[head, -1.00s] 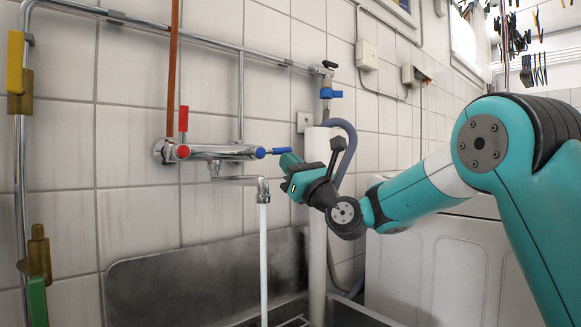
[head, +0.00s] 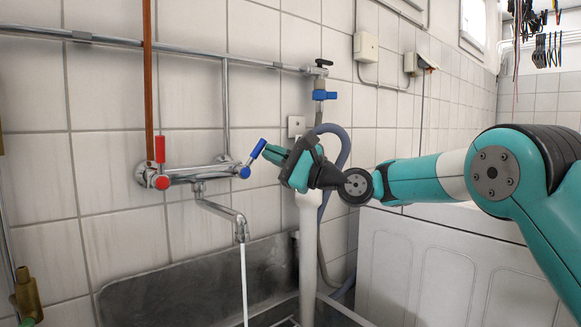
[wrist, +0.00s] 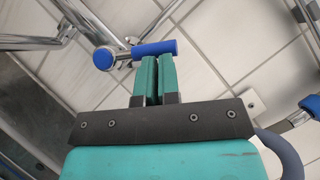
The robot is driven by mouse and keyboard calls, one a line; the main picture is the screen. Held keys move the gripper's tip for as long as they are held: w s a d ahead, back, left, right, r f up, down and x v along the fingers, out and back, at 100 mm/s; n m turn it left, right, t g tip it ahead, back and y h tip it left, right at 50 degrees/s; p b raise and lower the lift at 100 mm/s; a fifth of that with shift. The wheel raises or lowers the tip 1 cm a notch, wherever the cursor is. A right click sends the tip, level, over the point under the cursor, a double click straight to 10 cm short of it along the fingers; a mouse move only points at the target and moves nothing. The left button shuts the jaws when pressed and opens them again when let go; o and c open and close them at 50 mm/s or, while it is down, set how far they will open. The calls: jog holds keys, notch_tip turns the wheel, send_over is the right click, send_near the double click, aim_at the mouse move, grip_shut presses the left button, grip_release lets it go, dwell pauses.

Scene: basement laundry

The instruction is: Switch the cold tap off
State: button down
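The wall mixer tap (head: 195,174) has a blue cold handle (head: 257,152) at its right end, tilted up and to the right. A red handle (head: 160,149) at its left end points straight up. A thin stream of water (head: 244,285) runs from the spout (head: 222,211). My gripper (head: 270,152) is at the right of the blue handle's upper part. In the wrist view, my gripper's fingers (wrist: 157,60) are together with nothing between them. Their tips are at the blue handle (wrist: 155,49), apparently touching it from below in that picture.
A steel sink (head: 190,285) is below the tap. A pale vertical pipe (head: 308,250) and a grey hose (head: 342,155) stand close beneath and behind my gripper. A blue valve (head: 325,95) is on the pipe above. A white appliance (head: 440,265) is at the right.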

aim_at(263, 143)
jog(key=n+p, duration=0.1)
jog(key=r+n+g+h+p, duration=0.1)
jog(key=a+r+n+p, duration=0.1)
jog(key=p, duration=0.1)
jog(key=shift+s+n+g, duration=0.35)
jog(key=shift+n+g, duration=0.05)
jog(key=shift+s+a+r+n+g+h+p, duration=0.15)
jog(key=shift+s+a+n+g+h+p, duration=0.15)
jog(key=shift+n+h+p, duration=0.35)
jog(key=shift+s+a+r+n+g+h+p, duration=0.15)
jog(key=shift+a+n+g+h+p, duration=0.15)
jog(key=shift+n+p, duration=0.5)
jog(key=shift+f, duration=0.1)
